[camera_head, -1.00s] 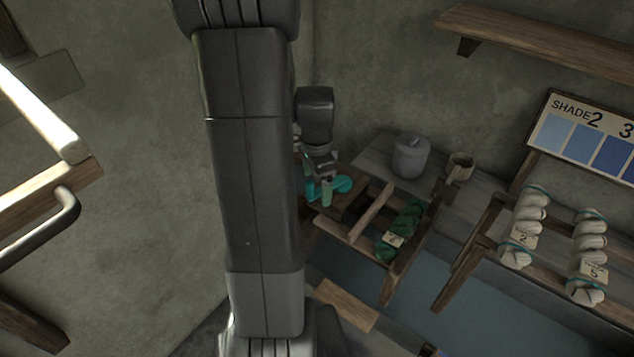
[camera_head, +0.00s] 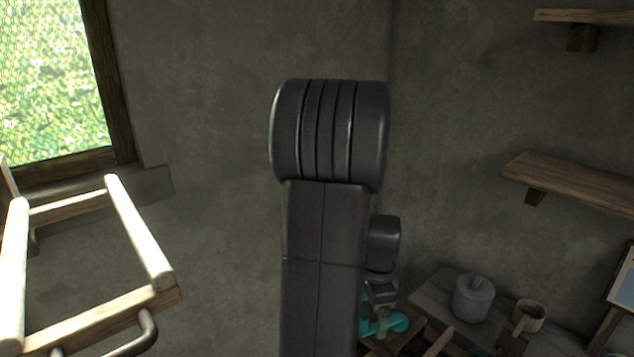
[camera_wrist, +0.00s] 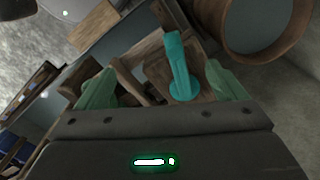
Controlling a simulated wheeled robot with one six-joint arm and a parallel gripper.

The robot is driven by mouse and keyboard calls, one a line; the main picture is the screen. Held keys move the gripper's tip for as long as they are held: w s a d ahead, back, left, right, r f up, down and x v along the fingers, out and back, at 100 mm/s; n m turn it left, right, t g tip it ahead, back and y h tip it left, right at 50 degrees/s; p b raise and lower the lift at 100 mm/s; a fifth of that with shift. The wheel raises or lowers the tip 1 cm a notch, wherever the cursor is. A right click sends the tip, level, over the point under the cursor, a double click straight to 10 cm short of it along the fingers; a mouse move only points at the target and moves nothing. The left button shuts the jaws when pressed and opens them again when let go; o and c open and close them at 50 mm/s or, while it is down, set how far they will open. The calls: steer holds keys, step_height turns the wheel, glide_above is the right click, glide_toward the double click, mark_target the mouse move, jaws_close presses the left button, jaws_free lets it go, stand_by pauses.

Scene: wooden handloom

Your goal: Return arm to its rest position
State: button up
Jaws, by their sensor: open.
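My gripper (camera_head: 381,326) is low in the head view, mostly behind my dark arm. In the wrist view my gripper (camera_wrist: 162,88) is open, with its two green-grey fingers spread wide. A teal upright piece with a round base (camera_wrist: 181,70) shows between the fingers, with visible gaps on both sides. It stands on a small wooden surface (camera_wrist: 158,72). The teal piece also shows beside the gripper in the head view (camera_head: 398,323). Nothing is held.
Wooden shelves (camera_head: 575,181) are on the right wall. A pale wooden frame (camera_head: 140,232) stands at left, below a window. A round wooden vessel (camera_wrist: 226,30) is near the gripper.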

mark_target(371, 329)
step_height(371, 329, down, 7)
steer(key=b, duration=0.5)
steer(key=shift+w+a+r, duration=0.1)
steer(key=shift+w+a, duration=0.1)
steer(key=shift+w, duration=0.35)
steer(key=shift+w+a, duration=0.2)
steer(key=shift+w, duration=0.3)
